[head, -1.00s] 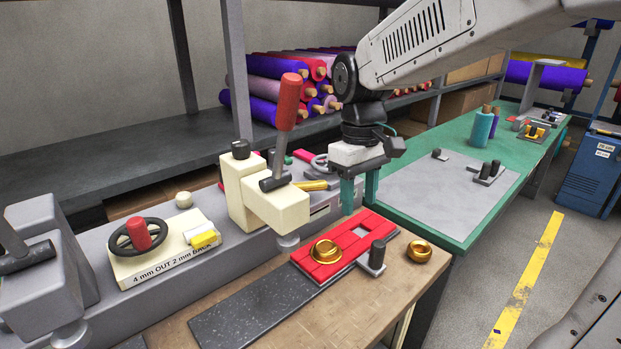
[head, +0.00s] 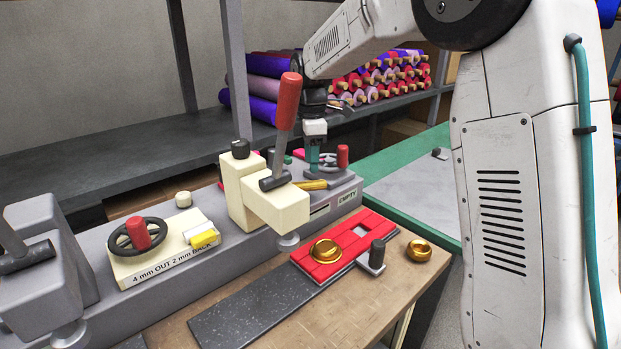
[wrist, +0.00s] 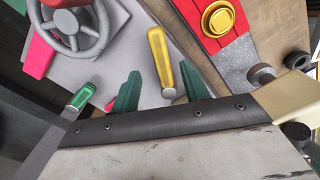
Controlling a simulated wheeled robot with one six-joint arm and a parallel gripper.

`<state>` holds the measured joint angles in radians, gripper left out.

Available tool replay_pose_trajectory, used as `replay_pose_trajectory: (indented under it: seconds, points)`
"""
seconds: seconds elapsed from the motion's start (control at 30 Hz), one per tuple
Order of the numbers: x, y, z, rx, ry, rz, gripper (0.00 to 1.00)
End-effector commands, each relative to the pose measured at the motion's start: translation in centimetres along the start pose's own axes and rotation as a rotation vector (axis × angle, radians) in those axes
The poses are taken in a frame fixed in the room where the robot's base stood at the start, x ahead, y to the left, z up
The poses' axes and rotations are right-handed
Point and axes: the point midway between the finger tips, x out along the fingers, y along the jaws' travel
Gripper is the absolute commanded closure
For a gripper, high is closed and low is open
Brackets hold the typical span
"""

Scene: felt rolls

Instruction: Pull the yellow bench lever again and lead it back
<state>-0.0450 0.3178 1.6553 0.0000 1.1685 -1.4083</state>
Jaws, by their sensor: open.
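A pale yellow bench press (head: 272,208) stands on the grey bench base. Its lever (head: 288,102) has a red grip on a grey shaft and stands nearly upright, tilted a little right. A short yellow handle (head: 312,184) lies low beside the press; it also shows in the wrist view (wrist: 160,60). My gripper (head: 315,158) is behind and right of the lever, apart from it. In the wrist view my gripper (wrist: 158,88) is open, with green fingers either side of the yellow handle's lower part. I cannot tell whether they touch it.
A red slotted plate (head: 345,243) with a brass piece (head: 325,250) lies before the press. Another brass piece (head: 419,251) is to its right. A handwheel (head: 138,236) is left, another (wrist: 78,28) near my gripper. Felt rolls (head: 385,80) fill the shelf behind.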

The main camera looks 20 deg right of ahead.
Motion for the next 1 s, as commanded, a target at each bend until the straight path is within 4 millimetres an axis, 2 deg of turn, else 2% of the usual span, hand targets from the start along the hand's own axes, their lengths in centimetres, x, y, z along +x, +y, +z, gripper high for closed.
replay_pose_trajectory:
  seconds: [0.1, 0.3, 0.47, 0.7, 0.73, 0.8, 0.9, 1.0]
  points:
    - [2.1, -0.1, 0.0, 0.001, 0.0, -0.003, 0.55]
    - [4.9, -0.1, 0.0, 0.002, 0.0, -0.002, 0.55]
    - [5.9, 0.0, 0.1, 0.003, 0.0, 0.0, 0.55]
    - [6.0, 0.0, 0.1, 0.003, 0.0, 0.0, 0.55]
    - [6.0, 0.0, 0.1, 0.003, 0.0, 0.0, 0.57]
    - [6.0, 0.0, 0.1, 0.003, 0.0, 0.0, 0.77]
    - [6.0, 0.0, 0.0, 0.003, 0.0, 0.0, 1.0]
    - [6.0, -0.1, -0.2, 0.001, 0.0, 0.0, 1.0]
